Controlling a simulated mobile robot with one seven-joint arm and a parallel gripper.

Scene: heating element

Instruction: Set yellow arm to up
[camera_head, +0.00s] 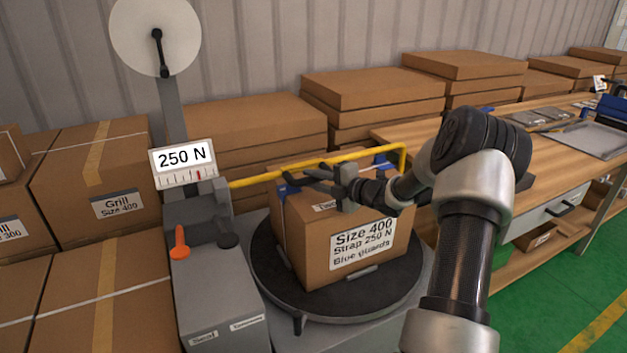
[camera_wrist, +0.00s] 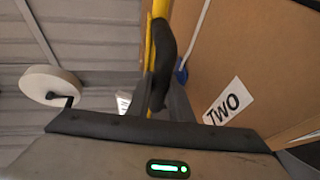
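The yellow arm (camera_head: 255,181) is a bar running from the grey strapping machine across above the box, roughly level, with a bend down at its right end. My gripper (camera_head: 308,180) is at the bar's middle, over the box's top edge. The cardboard box (camera_head: 305,252) stands below on a black turntable (camera_head: 385,303).
The machine (camera_head: 215,290) has an orange lever (camera_head: 180,243), a "250 N" sign (camera_head: 182,158) and a white reel (camera_head: 155,40). Blue guards (camera_head: 384,163) sit on the box. Stacked cartons (camera_head: 250,135) stand behind. A wooden bench (camera_head: 545,150) is at right.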

